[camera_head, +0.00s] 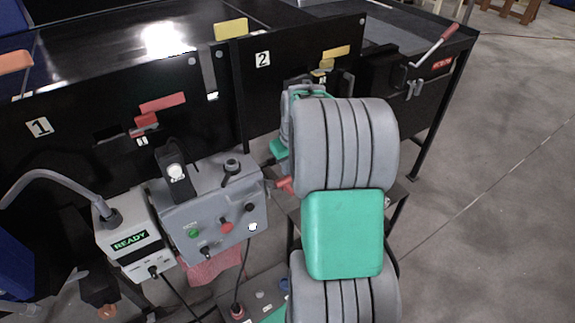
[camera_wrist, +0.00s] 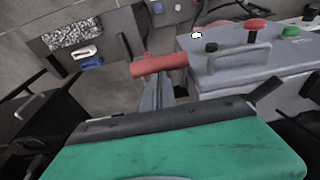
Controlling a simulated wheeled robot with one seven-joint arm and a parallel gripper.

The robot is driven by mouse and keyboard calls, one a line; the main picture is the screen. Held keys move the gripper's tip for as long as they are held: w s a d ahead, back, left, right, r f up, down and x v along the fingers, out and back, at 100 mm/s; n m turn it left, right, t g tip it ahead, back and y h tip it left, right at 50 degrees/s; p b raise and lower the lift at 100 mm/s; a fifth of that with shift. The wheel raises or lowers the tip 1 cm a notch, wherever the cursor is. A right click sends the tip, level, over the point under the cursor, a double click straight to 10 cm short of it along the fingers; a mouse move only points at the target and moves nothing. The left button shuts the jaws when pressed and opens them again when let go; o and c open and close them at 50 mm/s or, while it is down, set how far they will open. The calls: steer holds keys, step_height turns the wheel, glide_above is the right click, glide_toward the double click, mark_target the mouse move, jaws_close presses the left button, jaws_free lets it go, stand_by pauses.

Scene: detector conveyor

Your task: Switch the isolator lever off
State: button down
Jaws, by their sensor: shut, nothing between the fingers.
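A lever with a red grip (camera_head: 285,185) shows at the right side of the grey control box (camera_head: 215,200). In the wrist view the red grip (camera_wrist: 160,65) lies across the tips of my gripper (camera_wrist: 157,88). The fingers are together with nothing between them. They are very close to the grip, and I cannot tell whether they touch it. The grey arm and green covers hide much of this area in the head view. Another lever with a red grip (camera_head: 434,46) slants up to the right on the black panel at the back right, beside a red label, far from my gripper.
The control box carries green and red buttons. A grey unit (camera_head: 130,238) reading READY stands left of it, with cables hanging. Black panels (camera_head: 75,125) marked 1 and 2 stand behind. The floor (camera_head: 490,190) at right is clear.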

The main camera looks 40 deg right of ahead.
steer(key=s+f+t+b, duration=0.45)
steer(key=f+b, duration=0.25)
steer(key=b, duration=0.6)
steer(key=s+f+t+b, duration=0.3)
steer(key=f+t+b, duration=0.3)
steer(key=b, duration=0.6)
step_height(320, 180, down, 12)
steer(key=w+g+b, duration=0.1)
steer(key=w+b, duration=0.1)
steer(key=b, duration=0.9)
steer(key=shift+w+a, duration=0.2)
steer(key=shift+w, duration=0.05)
steer(key=shift+a+f+g, duration=0.1)
steer(key=shift+f+g, duration=0.05)
steer(key=shift+g, duration=0.1)
steer(key=shift+s, duration=0.1)
steer(key=s+r+p, duration=0.3)
steer(key=s, duration=0.9)
steer(key=shift+s+a+r+h, duration=0.15)
steer(key=shift+s+a+h, duration=0.15)
steer(key=shift+s, duration=0.1)
